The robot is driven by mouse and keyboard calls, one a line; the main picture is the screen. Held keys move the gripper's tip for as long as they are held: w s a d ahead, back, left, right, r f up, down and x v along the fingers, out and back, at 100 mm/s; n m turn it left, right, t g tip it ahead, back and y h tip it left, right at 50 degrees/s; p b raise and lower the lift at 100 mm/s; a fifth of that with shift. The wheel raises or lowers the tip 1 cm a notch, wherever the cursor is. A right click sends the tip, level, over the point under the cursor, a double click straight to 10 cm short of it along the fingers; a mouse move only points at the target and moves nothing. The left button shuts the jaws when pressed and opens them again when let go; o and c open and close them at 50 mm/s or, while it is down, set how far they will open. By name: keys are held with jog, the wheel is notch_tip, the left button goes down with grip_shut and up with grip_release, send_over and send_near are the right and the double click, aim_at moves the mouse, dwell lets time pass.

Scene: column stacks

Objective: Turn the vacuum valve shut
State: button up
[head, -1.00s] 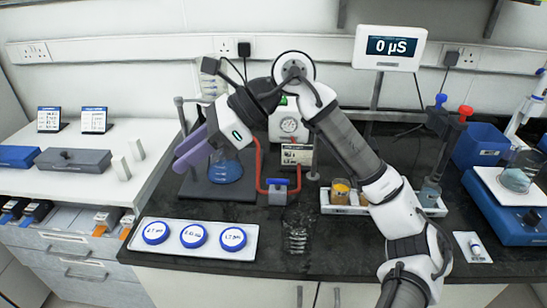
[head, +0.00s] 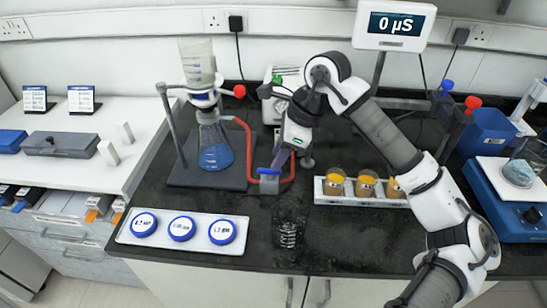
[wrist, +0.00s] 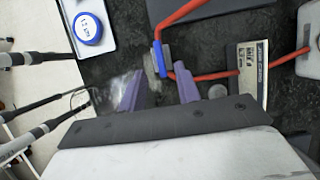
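The vacuum valve (head: 269,182) is a small grey-blue block on the red tubing, with a blue part on top, in front of the flask stand. In the wrist view the valve (wrist: 163,58) shows its blue part and grey body just beyond and between my fingertips. My gripper (head: 278,160) points down close above and behind the valve. In the wrist view its purple fingers (wrist: 159,82) are apart with a gap between them. I cannot tell whether either finger touches the valve, and the head view partly hides the fingertips behind it.
A filter flask with blue liquid (head: 215,150) stands on a dark base left of my gripper. Red tubing (head: 247,135) loops beside it. A white tray with blue-lidded dishes (head: 128,238) lies front left. A rack of amber jars (head: 325,198) stands right. A small label card (wrist: 250,75) lies near.

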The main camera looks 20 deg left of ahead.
aim_at(269, 173)
jog(key=shift+p+x, duration=0.3)
jog(key=shift+x, duration=1.55)
grip_shut()
